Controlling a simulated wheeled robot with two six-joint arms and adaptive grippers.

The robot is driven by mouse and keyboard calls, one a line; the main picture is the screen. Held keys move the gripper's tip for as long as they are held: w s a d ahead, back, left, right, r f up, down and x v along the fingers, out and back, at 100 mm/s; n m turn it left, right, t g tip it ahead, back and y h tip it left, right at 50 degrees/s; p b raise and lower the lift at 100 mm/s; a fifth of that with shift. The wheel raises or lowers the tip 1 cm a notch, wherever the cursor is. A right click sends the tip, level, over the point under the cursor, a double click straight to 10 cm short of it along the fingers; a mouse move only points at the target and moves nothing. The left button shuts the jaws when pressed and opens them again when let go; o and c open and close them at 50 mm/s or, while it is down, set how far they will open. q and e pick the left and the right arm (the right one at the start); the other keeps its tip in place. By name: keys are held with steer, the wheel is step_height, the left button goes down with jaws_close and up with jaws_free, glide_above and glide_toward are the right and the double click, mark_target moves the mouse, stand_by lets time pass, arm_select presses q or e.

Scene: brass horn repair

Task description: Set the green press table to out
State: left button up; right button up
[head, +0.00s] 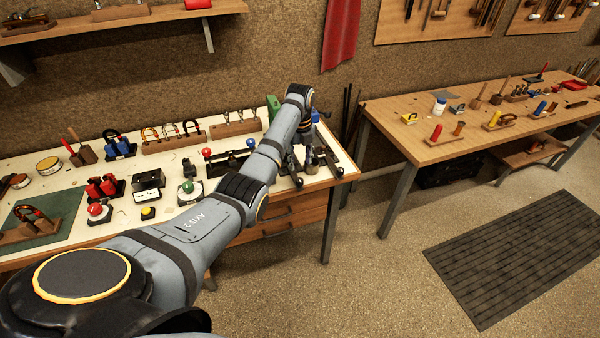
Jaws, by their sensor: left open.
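A green upright part (273,106) stands at the back right of the white-topped bench, partly hidden behind my left arm; I take it for the green press. Its table and the table's position cannot be told from here. My left arm reaches across the bench to its right end and bends down at the wrist. My left gripper (294,170) is open, pointing down near dark metal fixtures (321,160) at the bench's right end. It is small and partly hidden, and I cannot tell whether it touches anything. My right gripper is not in view.
The bench (160,225) also holds a green-knobbed device (188,188), a red button (96,210), red and blue ball-ended parts, and several horseshoe-shaped pieces. A wooden bench (390,125) stands at the right. The floor between it and the dark mat (520,255) is clear.

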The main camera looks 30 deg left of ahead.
arm_select(q)
steer(key=shift+r, duration=1.75)
